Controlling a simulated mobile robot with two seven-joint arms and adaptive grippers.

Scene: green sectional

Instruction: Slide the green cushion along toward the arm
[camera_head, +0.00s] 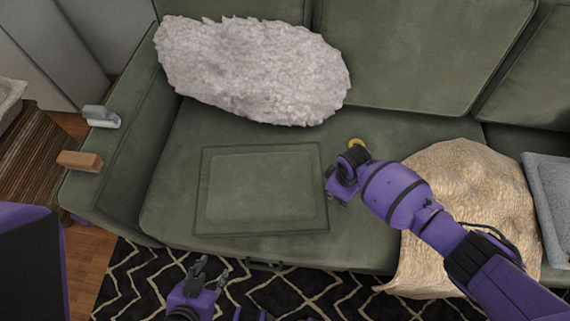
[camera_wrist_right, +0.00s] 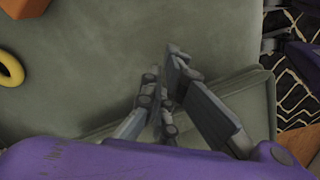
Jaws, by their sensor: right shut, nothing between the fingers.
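A flat green rectangle with a darker outlined border (camera_head: 262,187) lies on the sofa seat, nearly the same green as the seat. It looks like the cushion, though I cannot clearly tell it from the seat. The sofa's left arm (camera_head: 122,150) is to its left, across a strip of bare seat. My right gripper (camera_head: 340,185) is just right of the rectangle's right edge; contact is unclear. It is shut and empty, also seen in the right wrist view (camera_wrist_right: 163,75). My left gripper (camera_head: 208,274) is open and empty in front of the seat, over the rug.
A white fuzzy pillow (camera_head: 255,70) leans on the backrest. A yellow ring (camera_head: 357,144) lies behind my right gripper. A tan throw (camera_head: 470,195) and a grey tray (camera_head: 550,190) are at the right. A brown block (camera_head: 80,161) and a grey item (camera_head: 101,117) sit on the left arm.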

